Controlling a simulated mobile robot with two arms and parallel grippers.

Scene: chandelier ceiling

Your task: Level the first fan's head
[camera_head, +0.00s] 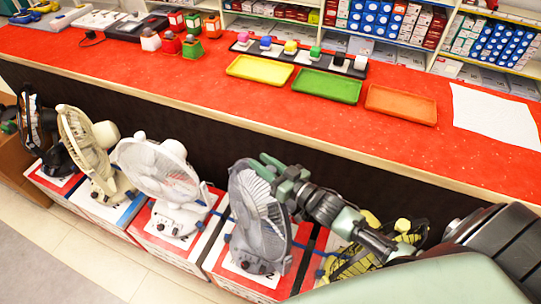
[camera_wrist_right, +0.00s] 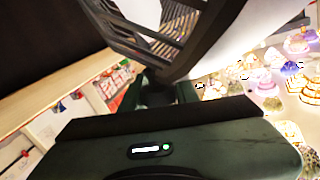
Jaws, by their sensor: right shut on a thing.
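Several fans stand in a row on boxes along the front of the counter. A grey fan (camera_head: 258,218) is nearest my right arm; its round cage stands steeply and faces left. My right gripper (camera_head: 272,168) is at the upper back of this fan's head and is shut on the head. In the right wrist view, a dark slatted housing (camera_wrist_right: 150,40) and a pale curved part rise right in front of the gripper (camera_wrist_right: 165,92). The fingertips are partly hidden there. A white fan (camera_head: 160,175) has its head tilted back. My left gripper is not in view.
A cream fan (camera_head: 88,148), a black fan (camera_head: 35,118) and a yellow-black fan (camera_head: 375,252) stand in the same row. The red counter (camera_head: 200,75) runs behind, with yellow (camera_head: 262,68), green (camera_head: 327,85) and orange (camera_head: 400,104) trays. Floor (camera_head: 60,260) is clear at lower left.

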